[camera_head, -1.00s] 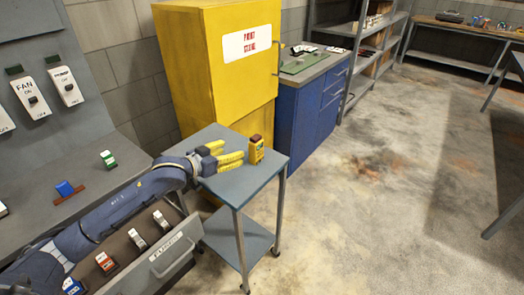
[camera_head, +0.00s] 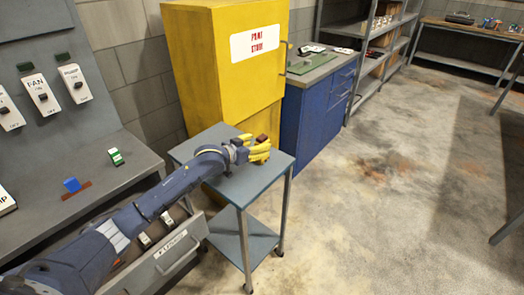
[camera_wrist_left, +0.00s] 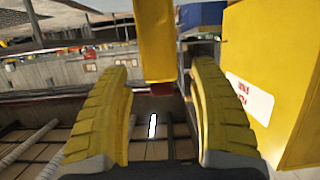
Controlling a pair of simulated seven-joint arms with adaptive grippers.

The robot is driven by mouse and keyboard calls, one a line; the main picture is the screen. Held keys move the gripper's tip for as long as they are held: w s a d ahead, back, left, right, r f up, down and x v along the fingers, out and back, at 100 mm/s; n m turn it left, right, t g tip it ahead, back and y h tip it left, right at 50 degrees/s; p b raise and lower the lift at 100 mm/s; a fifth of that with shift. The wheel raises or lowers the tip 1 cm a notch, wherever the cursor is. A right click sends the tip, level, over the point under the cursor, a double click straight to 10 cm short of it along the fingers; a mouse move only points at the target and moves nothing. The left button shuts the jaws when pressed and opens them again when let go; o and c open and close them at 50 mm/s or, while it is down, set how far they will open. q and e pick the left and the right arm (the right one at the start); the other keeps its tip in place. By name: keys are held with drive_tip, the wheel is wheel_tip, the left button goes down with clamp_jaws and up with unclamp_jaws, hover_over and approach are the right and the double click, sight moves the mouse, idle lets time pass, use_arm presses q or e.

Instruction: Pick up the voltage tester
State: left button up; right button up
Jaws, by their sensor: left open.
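The voltage tester stands on the small grey-blue cart (camera_head: 225,191). In the head view only its dark red top (camera_head: 262,138) shows clearly; my gripper's yellow fingers hide most of its yellow body. My left gripper (camera_head: 259,149) is at the tester, with its fingers around it. In the left wrist view the yellow tester body (camera_wrist_left: 155,40) comes down from the top edge between the two ribbed fingers of my left gripper (camera_wrist_left: 161,70). The fingers are open, with a visible gap on both sides of the tester. My right gripper is not in view.
A yellow paint cabinet (camera_head: 215,70) stands close behind the cart. A blue workbench (camera_head: 318,110) is beyond it. An open grey drawer (camera_head: 170,255) and a switch panel (camera_head: 40,60) are at the left. The floor right of the cart is clear.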

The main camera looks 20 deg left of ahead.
use_arm(q)
drive_tip(key=shift+x, duration=1.65)
drive_tip(key=shift+a, duration=0.1)
drive_tip(key=shift+c, duration=0.4)
clamp_jaws()
